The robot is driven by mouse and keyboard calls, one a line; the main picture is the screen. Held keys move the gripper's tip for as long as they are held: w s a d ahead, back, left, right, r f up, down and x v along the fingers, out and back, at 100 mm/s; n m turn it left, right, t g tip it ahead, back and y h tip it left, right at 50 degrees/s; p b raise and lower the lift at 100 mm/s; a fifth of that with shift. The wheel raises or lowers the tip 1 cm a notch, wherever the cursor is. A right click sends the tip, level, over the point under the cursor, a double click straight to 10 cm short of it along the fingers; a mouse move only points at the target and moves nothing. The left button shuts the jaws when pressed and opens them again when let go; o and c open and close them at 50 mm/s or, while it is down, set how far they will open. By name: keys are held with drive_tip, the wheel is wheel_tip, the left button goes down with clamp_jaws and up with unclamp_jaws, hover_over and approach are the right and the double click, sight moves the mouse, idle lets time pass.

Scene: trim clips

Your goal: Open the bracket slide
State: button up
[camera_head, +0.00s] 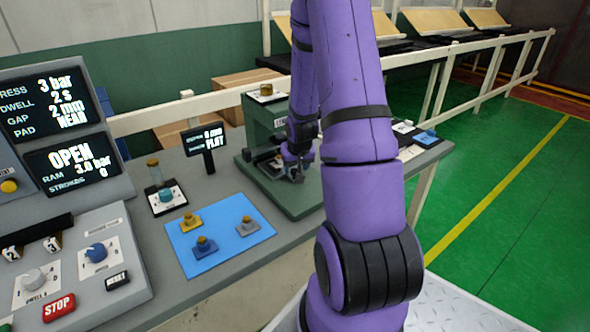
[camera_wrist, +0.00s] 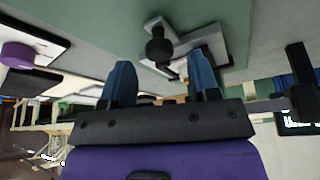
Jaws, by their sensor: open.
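The green press-like fixture (camera_head: 254,122) stands on the bench, its flat green base (camera_head: 301,202) reaching forward. My gripper (camera_head: 297,174) is low over this base, at the bracket area, which it partly hides. In the wrist view my gripper (camera_wrist: 163,76) is open, with its two blue fingertips apart. A black round knob (camera_wrist: 159,49) on a grey metal bracket slide (camera_wrist: 207,30) shows just beyond and between the fingertips. Nothing is between the fingers, and I cannot tell whether either finger touches the knob. How far the slide is open cannot be made out.
A blue mat (camera_head: 215,236) with several small clips lies left of the fixture. The control console (camera_head: 75,270), with a screen reading OPEN, fills the left. A white rail (camera_head: 215,104) runs behind.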

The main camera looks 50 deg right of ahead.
drive_tip(key=shift+x, duration=1.2)
